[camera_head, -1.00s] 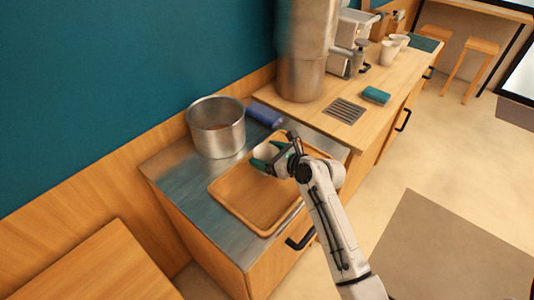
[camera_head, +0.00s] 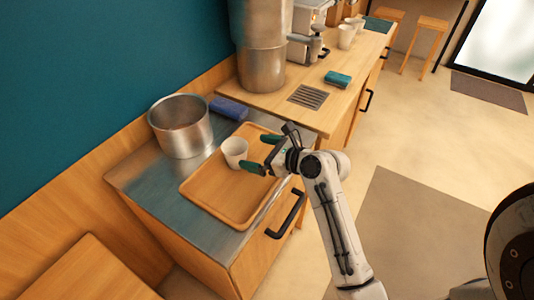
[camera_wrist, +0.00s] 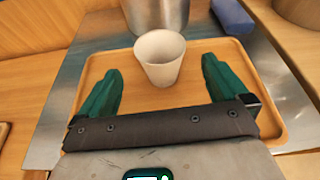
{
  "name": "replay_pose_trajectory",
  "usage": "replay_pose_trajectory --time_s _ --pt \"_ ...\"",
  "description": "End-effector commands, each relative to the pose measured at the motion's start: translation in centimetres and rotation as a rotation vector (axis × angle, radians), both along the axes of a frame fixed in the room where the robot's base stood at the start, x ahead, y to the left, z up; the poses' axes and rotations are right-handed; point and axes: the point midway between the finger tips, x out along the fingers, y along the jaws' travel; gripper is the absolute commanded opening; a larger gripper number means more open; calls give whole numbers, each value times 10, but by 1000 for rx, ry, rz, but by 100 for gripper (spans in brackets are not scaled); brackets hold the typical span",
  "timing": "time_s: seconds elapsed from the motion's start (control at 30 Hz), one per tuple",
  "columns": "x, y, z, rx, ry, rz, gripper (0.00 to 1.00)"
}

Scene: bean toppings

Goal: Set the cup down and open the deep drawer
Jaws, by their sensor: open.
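A white cup (camera_head: 235,152) stands upright on the wooden tray (camera_head: 215,198) on the metal counter. It also shows in the wrist view (camera_wrist: 160,56), just ahead of my fingers. My gripper (camera_head: 268,157) is open and empty, just to the right of the cup, with green fingers (camera_wrist: 162,85) spread apart. A drawer front with a black handle (camera_head: 287,214) is below the counter's front edge. It looks closed. I cannot tell its depth.
A large metal pot (camera_head: 181,128) stands behind the tray, with a blue cloth-like item (camera_head: 229,108) beside it. A taller wooden counter (camera_head: 345,98) holds a tall metal cylinder (camera_head: 261,62), a grate (camera_head: 308,97) and a teal sponge (camera_head: 338,79).

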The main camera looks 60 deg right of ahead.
Motion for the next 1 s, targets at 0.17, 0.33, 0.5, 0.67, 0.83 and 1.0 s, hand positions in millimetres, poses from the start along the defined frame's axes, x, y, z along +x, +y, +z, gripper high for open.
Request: replay_pose_trajectory --time_s 0.17,0.33,0.5,0.67,0.83,1.0 --pt "-22 0 8 0 -1 -1 100" --pt "-29 0 10 -1 1 -1 100" --pt "-30 0 10 -1 0 0 100" --pt "-29 0 10 0 0 0 100" --pt "-29 0 10 0 0 0 100" --pt "-29 0 10 0 0 0 100"
